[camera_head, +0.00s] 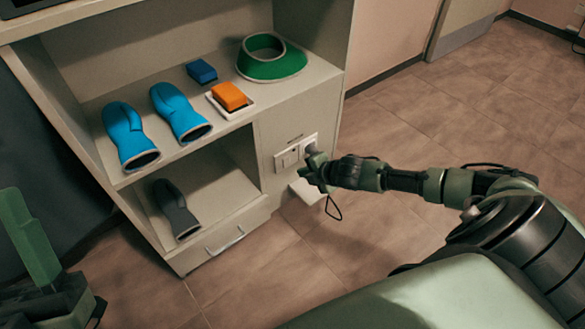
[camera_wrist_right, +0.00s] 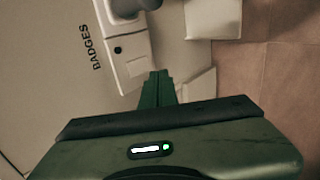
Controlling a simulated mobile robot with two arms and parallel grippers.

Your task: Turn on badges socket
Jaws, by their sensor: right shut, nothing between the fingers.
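The badges socket (camera_head: 287,157) is a white panel on the cabinet's front, right of the lower shelf opening. In the right wrist view the panel (camera_wrist_right: 122,62) sits beside the printed word BADGES and has a small black dot. A grey rounded part (camera_wrist_right: 128,6) is at its upper end, cut off by the frame. My right gripper (camera_head: 312,174) is at the panel's lower right edge. Its fingers (camera_wrist_right: 156,86) are shut and empty, close to the panel's end; I cannot tell whether they touch it. My left gripper (camera_head: 38,245) is partly in view at the lower left, empty-looking.
The cabinet's upper shelf holds two blue mitts (camera_head: 126,135), a blue block (camera_head: 201,72), an orange block (camera_head: 229,96) on a white tray, and a green collar (camera_head: 271,68). A dark mitt (camera_head: 175,208) lies below. A white piece (camera_head: 305,191) juts out under the panel. The floor at right is clear.

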